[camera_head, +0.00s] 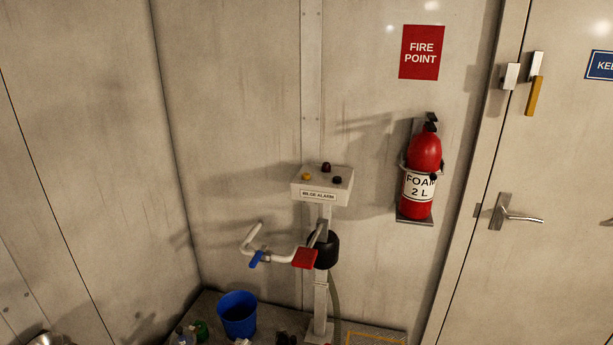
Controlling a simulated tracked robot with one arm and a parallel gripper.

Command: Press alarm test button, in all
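A pale alarm box (340,195), its label reading "BILGE ALARM", stands on a post (321,292) against the back wall. Its top carries a yellow button (306,176) at the left, a dark red dome (326,167) at the back and a black knob or button (337,180) at the right. I cannot read any marking that names the test button. My gripper is not in view, and nothing is seen touching the box.
Below the box are a white bent pipe (284,258) with a blue lever (257,259), a red block (305,258) and a black cylinder (328,249). A blue bucket (238,315) stands on the floor. A fire extinguisher (424,165) and a door (545,260) are to the right.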

